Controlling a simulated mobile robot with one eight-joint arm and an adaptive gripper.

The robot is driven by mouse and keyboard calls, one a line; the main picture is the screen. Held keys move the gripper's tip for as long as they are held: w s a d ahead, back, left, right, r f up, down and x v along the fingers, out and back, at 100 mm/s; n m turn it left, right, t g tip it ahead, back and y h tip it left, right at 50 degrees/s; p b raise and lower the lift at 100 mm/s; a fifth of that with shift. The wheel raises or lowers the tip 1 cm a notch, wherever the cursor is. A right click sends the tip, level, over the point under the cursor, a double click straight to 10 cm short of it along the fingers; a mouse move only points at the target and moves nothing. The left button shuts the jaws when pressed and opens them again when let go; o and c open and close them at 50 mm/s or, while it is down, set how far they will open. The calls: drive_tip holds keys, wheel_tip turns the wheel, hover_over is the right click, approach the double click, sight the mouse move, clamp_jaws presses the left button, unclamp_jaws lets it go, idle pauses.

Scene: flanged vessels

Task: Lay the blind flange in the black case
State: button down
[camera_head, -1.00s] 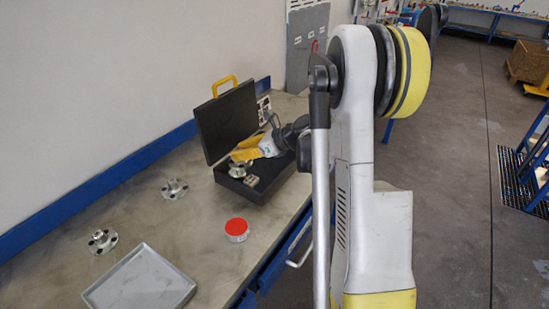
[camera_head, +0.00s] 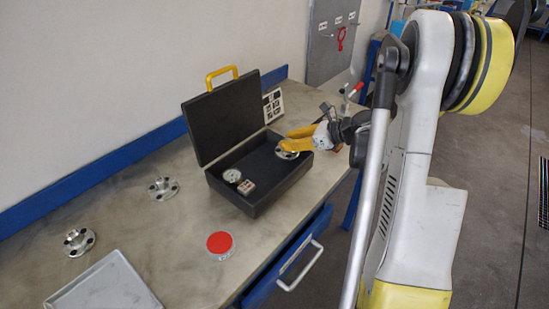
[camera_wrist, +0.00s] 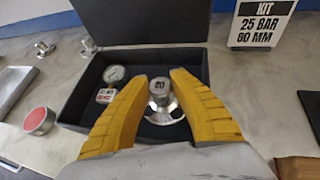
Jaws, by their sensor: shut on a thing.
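The blind flange (camera_head: 287,155), a silver disc with bolt holes and a central boss, is between my yellow fingers. It also shows in the wrist view (camera_wrist: 163,115), with my gripper (camera_wrist: 163,80) shut on its boss. In the head view my gripper (camera_head: 288,142) is over the right part of the open black case (camera_head: 262,197). The flange is above the case's inside; whether it touches the floor I cannot tell. The case lid (camera_head: 230,118) stands up at the back, with a yellow handle.
In the case's left part lie a round gauge (camera_head: 232,175) and a small labelled block (camera_head: 246,187). Two other flanges (camera_head: 163,188) (camera_head: 78,241), a red-topped tin (camera_head: 220,244) and a grey tray (camera_head: 105,290) are on the bench. A sign (camera_wrist: 262,22) stands behind the case.

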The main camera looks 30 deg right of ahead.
drive_tip(key=x, duration=0.2)
drive_tip(key=b+x, duration=0.1)
drive_tip(key=x, duration=0.2)
drive_tip(key=shift+w+d+f, duration=0.2)
drive_tip(key=shift+w+f, duration=0.05)
drive_tip(key=shift+w, duration=0.15)
wheel_tip(320, 180, down, 4)
drive_tip(key=shift+f+b, duration=0.1)
drive_tip(key=shift+b, duration=1.1)
drive_tip(key=c, duration=1.6)
unclamp_jaws()
drive_tip(key=shift+f, duration=0.1)
drive_tip(key=o, duration=0.4)
